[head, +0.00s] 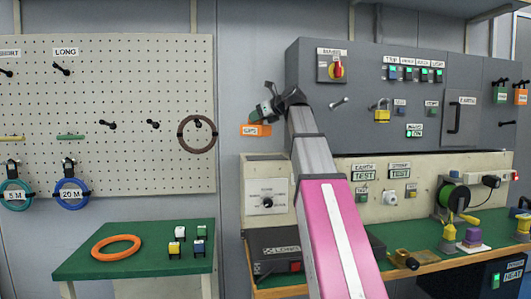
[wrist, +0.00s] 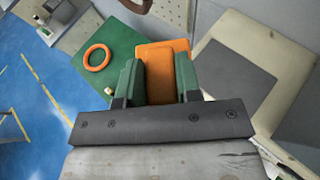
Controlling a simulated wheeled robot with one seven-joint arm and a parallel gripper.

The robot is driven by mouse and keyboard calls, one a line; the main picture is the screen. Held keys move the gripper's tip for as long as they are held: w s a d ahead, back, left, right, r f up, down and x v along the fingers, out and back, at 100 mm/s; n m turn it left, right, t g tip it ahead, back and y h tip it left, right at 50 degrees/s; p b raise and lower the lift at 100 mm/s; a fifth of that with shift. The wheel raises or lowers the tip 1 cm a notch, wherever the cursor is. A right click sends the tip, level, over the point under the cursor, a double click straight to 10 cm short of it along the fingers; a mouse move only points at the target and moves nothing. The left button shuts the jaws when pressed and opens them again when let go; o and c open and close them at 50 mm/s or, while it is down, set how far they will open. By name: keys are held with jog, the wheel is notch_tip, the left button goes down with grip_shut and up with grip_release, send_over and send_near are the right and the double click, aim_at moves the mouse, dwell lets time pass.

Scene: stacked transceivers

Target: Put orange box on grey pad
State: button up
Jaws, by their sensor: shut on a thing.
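The orange box (head: 256,130) has a white label reading GPS in the head view. My gripper (head: 265,113) is shut on it and holds it in the air. In the wrist view the orange box (wrist: 166,72) sits between the two green fingers of my gripper (wrist: 158,78). A dark grey pad (wrist: 235,70) lies on a beige surface to the right of the box in the wrist view. In the head view the pad seems to be the dark top (head: 264,157) of the beige unit, seen nearly edge-on, below the held box.
A green table (head: 120,262) with an orange ring (head: 116,247) and several small blocks stands at the lower left. A pegboard (head: 110,100) is behind it. A grey panel (head: 460,60) with switches and a padlock is at the right, close to my gripper.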

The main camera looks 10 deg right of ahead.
jog(key=shift+w+d+f, duration=1.05)
jog(key=shift+w+f, duration=0.45)
jog(key=shift+f, duration=0.25)
jog(key=shift+w+d+f, duration=1)
jog(key=shift+w+f, duration=0.55)
jog(key=shift+f, duration=0.25)
jog(key=shift+w+d+f, duration=1.05)
jog(key=shift+w+f, duration=0.45)
jog(key=shift+f, duration=0.25)
jog(key=o, duration=1)
jog(key=shift+f, duration=0.1)
jog(key=v, duration=1.2)
